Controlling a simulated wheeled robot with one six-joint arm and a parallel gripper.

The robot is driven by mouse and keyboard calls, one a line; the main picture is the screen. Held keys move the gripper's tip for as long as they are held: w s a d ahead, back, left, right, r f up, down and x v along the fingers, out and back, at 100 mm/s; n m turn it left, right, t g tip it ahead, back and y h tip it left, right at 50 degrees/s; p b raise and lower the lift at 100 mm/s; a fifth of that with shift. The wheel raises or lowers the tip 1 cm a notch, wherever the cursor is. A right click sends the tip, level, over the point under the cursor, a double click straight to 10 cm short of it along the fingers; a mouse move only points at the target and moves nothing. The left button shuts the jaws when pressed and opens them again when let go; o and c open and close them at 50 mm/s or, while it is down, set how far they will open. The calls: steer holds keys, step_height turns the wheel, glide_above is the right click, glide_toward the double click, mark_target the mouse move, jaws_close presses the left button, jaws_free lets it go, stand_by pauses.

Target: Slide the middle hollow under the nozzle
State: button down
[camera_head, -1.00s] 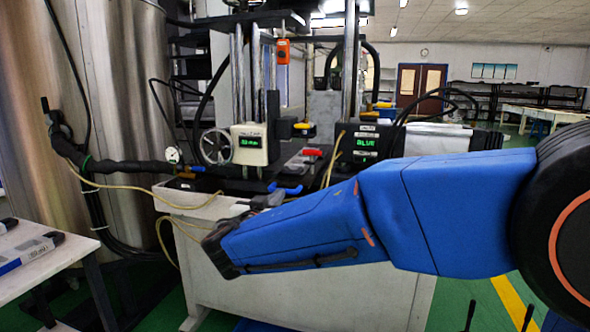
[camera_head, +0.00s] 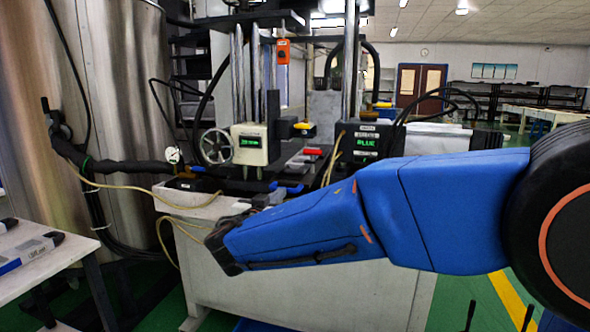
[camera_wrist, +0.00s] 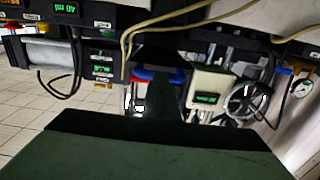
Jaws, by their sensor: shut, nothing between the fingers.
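The dispensing machine (camera_head: 249,144) stands on a white bench, with a white box bearing a green display and a handwheel. My gripper (camera_head: 275,197) is at the bench's front edge, low in front of the machine, partly hidden by my blue arm. It looks shut and empty. In the wrist view, which looks upside down, my gripper (camera_wrist: 161,100) is a dark shape at the centre, with blue and red handles close by. The mould, its hollows and the nozzle tip cannot be made out in either view.
A black control box (camera_head: 367,143) reads "BLUE" right of the machine. A yellowish hose (camera_head: 130,190) loops over the bench (camera_head: 290,290) front. A white side table (camera_head: 40,250) is at left. A steel tank (camera_head: 95,90) stands behind it.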

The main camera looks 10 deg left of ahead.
steer(key=shift+w, duration=0.4)
stand_by(0.4)
steer(key=shift+s, duration=0.1)
steer(key=s, duration=0.6)
steer(key=shift+s+a, duration=0.25)
steer(key=shift+s, duration=0.15)
stand_by(0.4)
